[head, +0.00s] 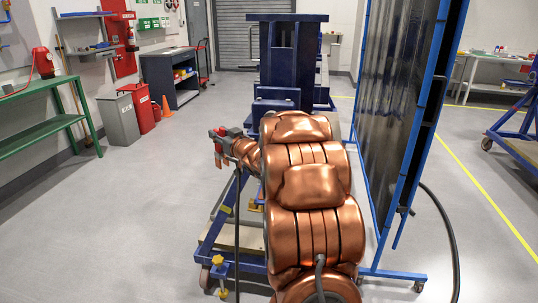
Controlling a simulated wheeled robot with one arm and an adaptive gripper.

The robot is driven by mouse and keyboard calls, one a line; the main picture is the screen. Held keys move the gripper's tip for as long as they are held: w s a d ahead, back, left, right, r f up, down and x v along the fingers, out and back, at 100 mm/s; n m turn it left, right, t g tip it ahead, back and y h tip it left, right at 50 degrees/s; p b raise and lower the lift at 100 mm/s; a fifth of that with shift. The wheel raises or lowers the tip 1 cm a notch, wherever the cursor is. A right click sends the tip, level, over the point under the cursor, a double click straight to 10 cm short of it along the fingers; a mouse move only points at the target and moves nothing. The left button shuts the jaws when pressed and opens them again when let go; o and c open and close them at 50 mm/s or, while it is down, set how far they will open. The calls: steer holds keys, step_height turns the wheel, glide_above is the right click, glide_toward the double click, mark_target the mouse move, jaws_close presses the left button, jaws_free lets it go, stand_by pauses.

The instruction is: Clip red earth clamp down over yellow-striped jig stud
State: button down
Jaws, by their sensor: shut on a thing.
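My gripper (224,141) is at the end of my copper-coloured arm, left of the picture's middle. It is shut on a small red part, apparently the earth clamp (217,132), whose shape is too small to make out. A dark cable (237,225) hangs from near the gripper to the floor. The blue rotary jig (292,55) stands behind and below my arm, which hides much of it. The gripper is in front of and left of the jig's upright. I cannot make out the yellow-striped stud; small yellow parts show low on the frame.
A blue-framed screen (385,120) stands close on the right of my arm. A green bench (40,105) with a red object (43,62) on it is at the left. Bins (140,107), an orange cone (166,106) and a dark cabinet (171,75) line the wall. The left floor is clear.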

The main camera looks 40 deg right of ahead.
steer(key=s+d+f+h+b, duration=0.1)
steer(key=s+d+f+b, duration=0.2)
steer(key=s+d, duration=0.7)
steer(key=shift+d+f+m+b, duration=0.4)
steer(key=shift+d+b, duration=0.1)
steer(key=shift+d, duration=0.65)
steer(key=shift+s+p, duration=0.25)
steer(key=shift+p, duration=0.25)
step_height(320, 180, down, 8)
steer(key=b, duration=0.3)
steer(key=shift+r, duration=0.15)
steer(key=shift+f, duration=0.55)
stand_by(0.6)
steer(key=c, duration=0.7)
jaws_free()
steer(key=shift+f, duration=0.1)
